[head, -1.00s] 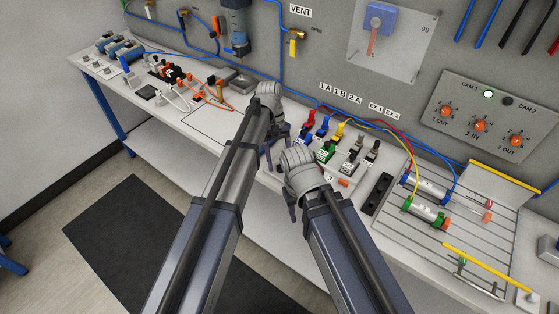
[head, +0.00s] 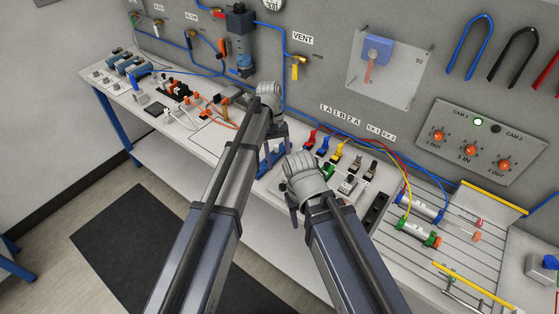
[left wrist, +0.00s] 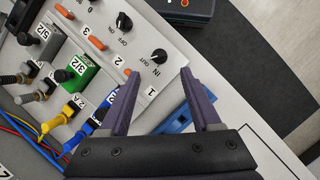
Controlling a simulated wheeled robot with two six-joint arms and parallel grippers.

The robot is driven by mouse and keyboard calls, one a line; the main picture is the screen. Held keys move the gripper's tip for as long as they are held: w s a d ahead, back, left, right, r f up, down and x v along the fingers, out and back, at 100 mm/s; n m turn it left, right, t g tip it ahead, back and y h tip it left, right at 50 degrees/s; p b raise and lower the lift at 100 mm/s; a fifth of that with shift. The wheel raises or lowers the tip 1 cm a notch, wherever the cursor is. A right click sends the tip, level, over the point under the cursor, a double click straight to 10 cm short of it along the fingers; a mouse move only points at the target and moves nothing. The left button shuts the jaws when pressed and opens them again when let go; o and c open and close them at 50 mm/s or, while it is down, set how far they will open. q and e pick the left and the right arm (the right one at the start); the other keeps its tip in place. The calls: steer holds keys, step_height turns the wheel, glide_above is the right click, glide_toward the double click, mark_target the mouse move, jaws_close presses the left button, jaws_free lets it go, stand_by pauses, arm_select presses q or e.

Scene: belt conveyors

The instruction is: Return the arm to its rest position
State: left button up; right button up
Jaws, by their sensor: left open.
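My left arm comes in from the left in the head view. Its gripper (head: 273,155) hangs over the bench, left of the row of coloured plugs, partly hidden by its own wrist. In the left wrist view the two purple fingers (left wrist: 160,73) are apart with nothing between them. Beyond them is a sloped box (left wrist: 142,62) with black knobs and orange parts. My right gripper (head: 293,206) is near the bench's front edge, mostly hidden behind its wrist, so its opening cannot be seen.
A slotted plate (head: 462,238) with cylinders lies at right. The wall panel (head: 485,142) stands behind. Floor in front is clear.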

arm_select(q)
steer(key=shift+s, duration=0.15)
steer(key=s+a+m+t+y, duration=0.1)
steer(key=s+a+m+t, duration=0.1)
steer(key=s, duration=0.8)
steer(key=s+a+f+m+t+y, duration=0.1)
steer(key=s+m, duration=0.3)
steer(key=s, duration=0.6)
steer(key=shift+s+a+f+t+y, duration=0.2)
steer(key=shift+a+f+t+y, duration=0.15)
steer(key=shift+a+t, duration=0.4)
steer(key=shift+a, duration=0.1)
